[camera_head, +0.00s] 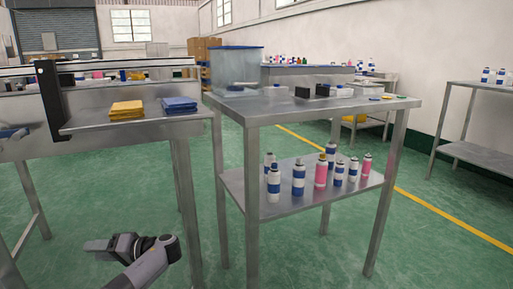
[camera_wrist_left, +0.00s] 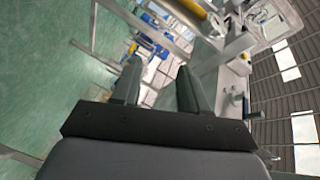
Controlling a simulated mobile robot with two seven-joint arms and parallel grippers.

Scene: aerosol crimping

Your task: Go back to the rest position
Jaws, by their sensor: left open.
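My left gripper (camera_head: 97,246) is low at the bottom left of the head view, above the green floor and in front of the tables, with nothing near its tip. The left wrist view shows its two fingers (camera_wrist_left: 157,88) apart, with no object between them. That view looks out sideways over the floor, table legs and a bench. My right gripper is not in either view.
A steel table (camera_head: 330,108) with a lower shelf of several aerosol cans (camera_head: 299,178) stands in the middle. A bench (camera_head: 85,118) with yellow cloths (camera_head: 126,110) and blue cloths (camera_head: 179,104) is at left. Another table (camera_head: 485,157) stands right. Floor in front is clear.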

